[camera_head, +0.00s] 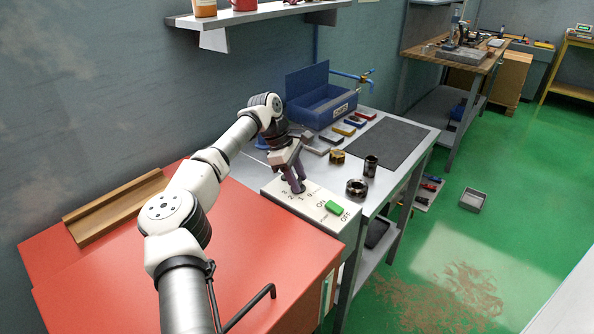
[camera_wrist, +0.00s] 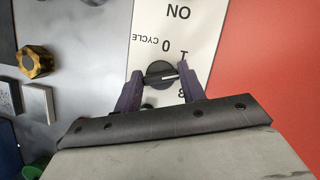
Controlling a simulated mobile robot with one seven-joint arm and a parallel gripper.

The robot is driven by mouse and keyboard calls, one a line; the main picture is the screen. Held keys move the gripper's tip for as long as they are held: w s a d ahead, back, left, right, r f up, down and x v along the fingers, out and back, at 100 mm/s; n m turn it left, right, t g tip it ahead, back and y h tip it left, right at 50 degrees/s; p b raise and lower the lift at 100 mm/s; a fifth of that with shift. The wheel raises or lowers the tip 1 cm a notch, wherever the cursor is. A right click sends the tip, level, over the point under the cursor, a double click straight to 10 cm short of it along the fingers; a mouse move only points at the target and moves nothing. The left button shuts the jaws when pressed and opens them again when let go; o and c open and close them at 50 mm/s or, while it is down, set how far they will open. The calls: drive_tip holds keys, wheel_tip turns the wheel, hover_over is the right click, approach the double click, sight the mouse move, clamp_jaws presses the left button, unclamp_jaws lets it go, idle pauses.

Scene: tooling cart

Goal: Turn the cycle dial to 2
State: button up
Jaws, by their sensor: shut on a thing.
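The cycle dial (camera_wrist: 160,72) is a round dark knob on a white panel (camera_wrist: 143,20), below the word CYCLE in the wrist view. My gripper (camera_wrist: 160,77) is shut on it, one purple finger on each side. The dial's white pointer line points right, between the printed 1 and 3. The mark at that spot is hidden by the right finger in the wrist view. In the head view my gripper (camera_head: 296,184) reaches down onto the panel (camera_head: 283,190), and it mostly covers the dial.
A green ON/OFF switch (camera_head: 334,207) sits on the same panel. A red cabinet top (camera_head: 265,245) lies beside it. A brass hex part (camera_head: 337,156), a dark ring (camera_head: 357,188) and a dark cylinder (camera_head: 371,166) stand on the grey bench nearby. A blue bin (camera_head: 318,106) is behind.

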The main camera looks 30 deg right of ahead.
drive_tip(key=shift+m+y+p, duration=0.4)
drive_tip(key=shift+m+p, duration=0.1)
drive_tip(key=shift+m, duration=0.5)
drive_tip(key=shift+g, duration=0.3)
drive_tip(key=o, duration=1)
drive_tip(key=p+v, duration=0.7)
drive_tip(key=v, duration=0.7)
drive_tip(key=shift+s, duration=0.1)
drive_tip(key=shift+f, duration=0.1)
